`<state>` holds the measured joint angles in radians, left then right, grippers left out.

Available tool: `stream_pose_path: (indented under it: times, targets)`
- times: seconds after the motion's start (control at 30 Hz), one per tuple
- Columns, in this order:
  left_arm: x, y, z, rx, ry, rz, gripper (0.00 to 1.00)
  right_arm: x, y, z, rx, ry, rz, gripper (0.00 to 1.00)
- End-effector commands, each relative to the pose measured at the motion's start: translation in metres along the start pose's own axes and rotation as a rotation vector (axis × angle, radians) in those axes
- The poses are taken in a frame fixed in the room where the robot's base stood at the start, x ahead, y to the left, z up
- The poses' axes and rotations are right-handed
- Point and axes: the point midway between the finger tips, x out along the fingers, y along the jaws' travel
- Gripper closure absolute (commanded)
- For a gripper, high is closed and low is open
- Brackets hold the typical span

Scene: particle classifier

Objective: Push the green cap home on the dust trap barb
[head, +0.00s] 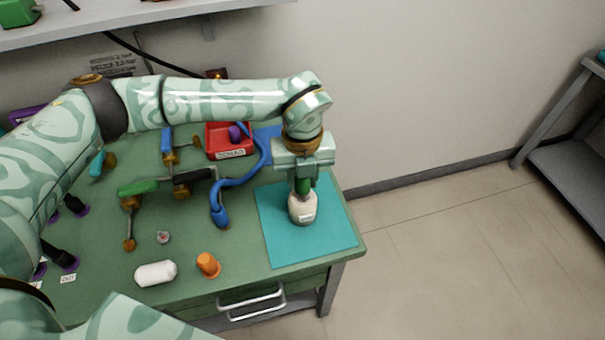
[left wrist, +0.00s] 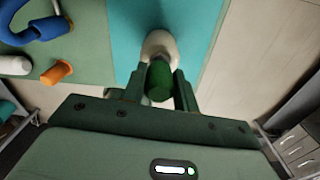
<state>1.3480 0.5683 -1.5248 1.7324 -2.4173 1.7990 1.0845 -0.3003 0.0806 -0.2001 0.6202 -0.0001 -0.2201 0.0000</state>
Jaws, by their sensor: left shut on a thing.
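My left gripper (head: 302,178) points down over the teal mat (head: 338,230) at the right end of the table. It is shut on the green cap (head: 303,186), which also shows between the fingers in the left wrist view (left wrist: 159,82). The cap is at the top of a cream, labelled dust trap (head: 302,209) standing upright on the mat. The trap's rounded body also shows in the left wrist view (left wrist: 158,44). The barb is hidden by the cap and fingers, so I cannot tell how far the cap sits on it. My right gripper is not in view.
A blue hose (head: 241,181) lies left of the mat, near a red bin (head: 229,140). An orange stopper (head: 208,265) and a white capsule (head: 156,273) lie near the front edge. The mat around the trap is clear.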

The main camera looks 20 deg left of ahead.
Motion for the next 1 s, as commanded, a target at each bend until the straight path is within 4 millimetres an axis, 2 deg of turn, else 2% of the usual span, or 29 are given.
stream_pose_path:
  times: [0.57,0.6,0.7,1.0]
  targets:
    - [0.015,0.000,0.000,0.000,0.001,0.001,0.93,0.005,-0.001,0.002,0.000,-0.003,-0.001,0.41]
    - [0.016,0.000,0.000,0.000,0.001,0.001,0.68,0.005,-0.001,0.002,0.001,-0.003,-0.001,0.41]
    - [0.015,0.000,0.000,0.000,0.000,0.000,0.45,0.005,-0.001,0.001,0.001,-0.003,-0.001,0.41]
    - [0.012,0.000,0.000,0.000,-0.001,-0.001,0.45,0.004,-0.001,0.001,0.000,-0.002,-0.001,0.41]
